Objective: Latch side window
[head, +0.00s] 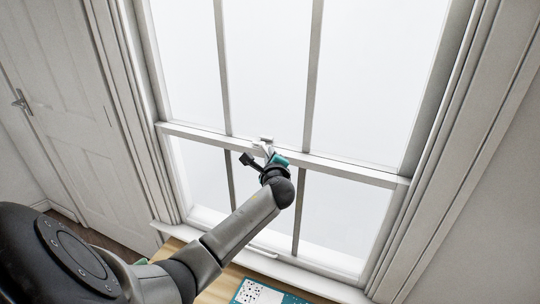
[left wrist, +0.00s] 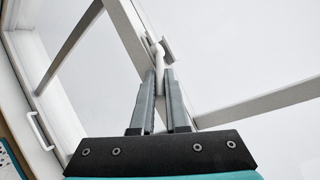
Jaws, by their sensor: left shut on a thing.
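The sash window (head: 345,171) has a white frame with an upper and a lower sash meeting at a middle rail. A small pale latch (head: 266,139) sits on this rail near its middle. My left gripper (head: 264,151) is at the latch, reaching up from below. In the left wrist view, the two grey fingers (left wrist: 160,80) are shut on the white lever of the latch (left wrist: 157,52). A flat piece of the latch shows just past the fingertips. The gripped end is partly hidden between the fingers. My right gripper is in neither view.
A white pull handle (left wrist: 40,130) is on the lower sash's bottom rail. Below the window are a white sill (head: 300,277) and a wooden surface with a teal patterned mat (head: 244,290). A panelled door with a lever handle (head: 21,102) stands at the left.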

